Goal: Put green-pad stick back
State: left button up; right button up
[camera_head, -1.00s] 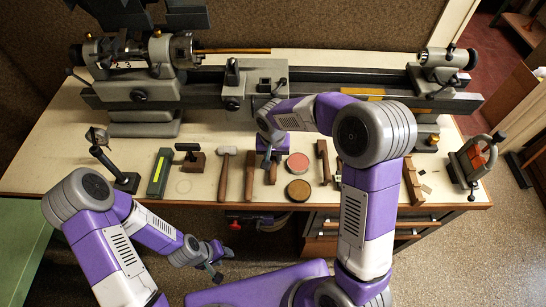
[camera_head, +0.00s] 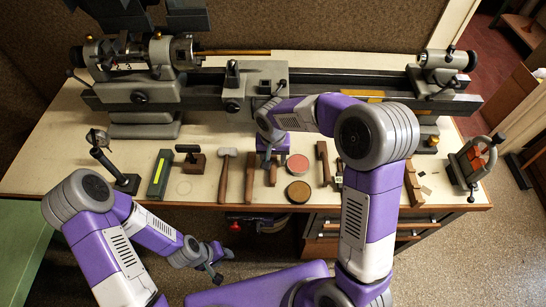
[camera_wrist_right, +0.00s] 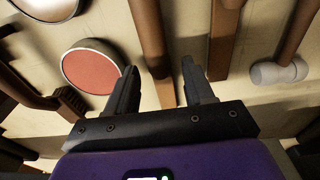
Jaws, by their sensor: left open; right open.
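No green pad is clearly visible on any stick, so I cannot tell which one is the green-pad stick. A wooden stick (camera_head: 272,175) lies on the bench under my right gripper (camera_head: 268,161). In the right wrist view this stick (camera_wrist_right: 164,92) shows between the fingers of the right gripper (camera_wrist_right: 159,70), which is open. The stick's far part runs out of that view. A second wooden stick (camera_head: 250,178) lies beside it and also shows in the wrist view (camera_wrist_right: 224,40). My left gripper (camera_head: 216,268) is open, in front of the bench.
A red round tin (camera_head: 298,163) and a tan round tin (camera_head: 299,191) lie right of the right gripper. The lathe (camera_head: 330,76) spans the back. More wooden tools (camera_head: 323,162) lie right.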

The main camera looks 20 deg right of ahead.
notch_tip(320, 180, up, 11)
jog(key=p, duration=0.2)
jog(key=shift+s+a, duration=0.15)
jog(key=shift+s, duration=0.3)
